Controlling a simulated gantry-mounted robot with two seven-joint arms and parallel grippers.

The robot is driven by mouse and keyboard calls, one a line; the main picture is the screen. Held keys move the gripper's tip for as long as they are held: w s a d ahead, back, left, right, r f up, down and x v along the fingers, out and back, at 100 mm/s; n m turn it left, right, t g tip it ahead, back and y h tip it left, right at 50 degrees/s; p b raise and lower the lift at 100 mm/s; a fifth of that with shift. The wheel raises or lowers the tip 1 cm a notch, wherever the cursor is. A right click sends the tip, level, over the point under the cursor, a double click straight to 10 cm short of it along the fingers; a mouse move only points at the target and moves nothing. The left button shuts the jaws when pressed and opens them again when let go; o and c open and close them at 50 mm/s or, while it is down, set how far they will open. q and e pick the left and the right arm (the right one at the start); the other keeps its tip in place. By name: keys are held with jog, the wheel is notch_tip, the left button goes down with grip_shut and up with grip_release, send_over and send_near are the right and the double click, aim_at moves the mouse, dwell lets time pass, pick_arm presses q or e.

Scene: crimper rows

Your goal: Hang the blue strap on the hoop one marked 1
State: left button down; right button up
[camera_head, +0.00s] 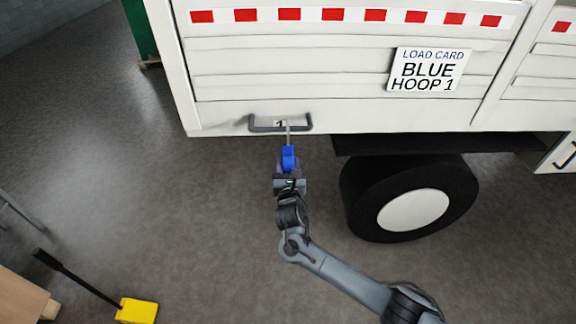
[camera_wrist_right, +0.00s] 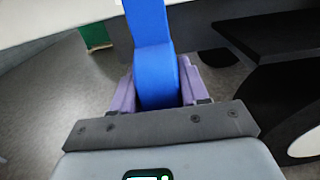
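The blue strap (camera_head: 288,158) is held in my right gripper (camera_head: 288,172), just below the hoop. In the right wrist view the blue strap (camera_wrist_right: 150,50) rises between the purple fingers of the right gripper (camera_wrist_right: 158,92), which are shut on it. A thin grey metal end extends up from the strap to the grey hoop (camera_head: 255,127) on the lower edge of the white truck side. This end overlaps the hoop in the head view; I cannot tell whether it is hooked over the bar. A small label partly hidden behind it appears to read 1. My left gripper is not in view.
A load card (camera_head: 428,70) on the truck side reads BLUE HOOP 1. A black wheel (camera_head: 360,195) stands right of my right gripper, under the truck bed. A yellow block with a black handle (camera_head: 137,310) lies at lower left.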

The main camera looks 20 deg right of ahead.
jog(key=o, duration=0.5)
jog(key=shift+r, duration=0.1)
